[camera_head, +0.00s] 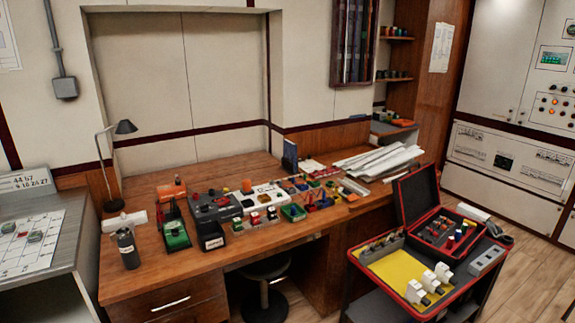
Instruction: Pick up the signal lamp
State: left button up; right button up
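I cannot tell for certain which item is the signal lamp at this size. A small orange upright piece (247,186) stands among the devices on the wooden desk (150,265) and may be it. A larger orange item (172,189) is further left on the desk. White upright pieces (417,292) stand at the front of the yellow-lined cart tray (385,268). Neither of my grippers is in view.
A desk lamp (124,127) and a dark bottle (128,248) stand at the desk's left. Papers (378,160) lie at the right. An open red-edged case (415,197) sits on the cart. A stool (265,293) is under the desk. Floor shows at the lower right.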

aim_at(127, 247)
jog(key=u, duration=0.95)
